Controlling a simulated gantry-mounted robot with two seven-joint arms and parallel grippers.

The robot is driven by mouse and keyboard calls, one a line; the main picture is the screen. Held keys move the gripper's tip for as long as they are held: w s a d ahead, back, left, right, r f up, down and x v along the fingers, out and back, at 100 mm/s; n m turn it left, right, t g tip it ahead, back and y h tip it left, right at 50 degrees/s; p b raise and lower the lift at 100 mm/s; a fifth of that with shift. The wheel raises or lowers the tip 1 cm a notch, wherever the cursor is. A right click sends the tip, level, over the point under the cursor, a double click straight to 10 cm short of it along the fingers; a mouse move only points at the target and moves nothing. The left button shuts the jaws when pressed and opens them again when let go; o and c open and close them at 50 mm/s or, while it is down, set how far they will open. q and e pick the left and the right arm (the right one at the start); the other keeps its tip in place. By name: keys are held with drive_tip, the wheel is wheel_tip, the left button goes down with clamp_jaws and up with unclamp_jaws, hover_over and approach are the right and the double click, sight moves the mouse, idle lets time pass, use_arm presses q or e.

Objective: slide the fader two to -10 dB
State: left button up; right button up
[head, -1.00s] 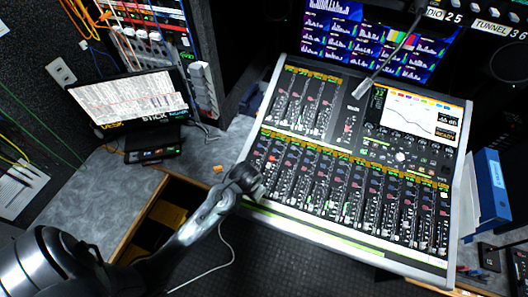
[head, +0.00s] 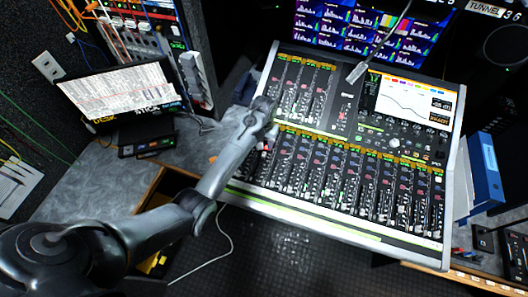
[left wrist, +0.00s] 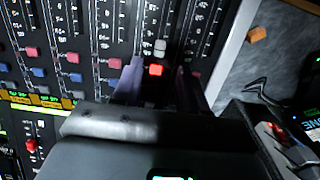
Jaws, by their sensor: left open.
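The mixing console (head: 405,262) has an upper and a lower bank of fader strips. My left gripper (head: 265,112) is over the console's left side, near the join of the two banks. In the left wrist view its open fingers (left wrist: 156,90) point down at the strips near the console's edge. Nothing is held, and I cannot tell whether the fingertips touch the panel. The strip numbers and dB marks are too small to read, so fader two cannot be singled out. My right gripper is not in view.
A small orange block (left wrist: 257,33) lies on the grey desk beside the console. A laptop-like screen (head: 120,95) stands at the left and a gooseneck microphone (head: 357,71) hangs over the console's top. A blue binder (head: 484,170) stands at the right.

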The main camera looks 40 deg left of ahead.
sight(264, 154)
use_arm(q)
wheel_tip(264, 154, down, 7)
drive_tip(key=shift+r+b, duration=0.2)
drive_tip(key=shift+b, duration=0.2)
clamp_jaws()
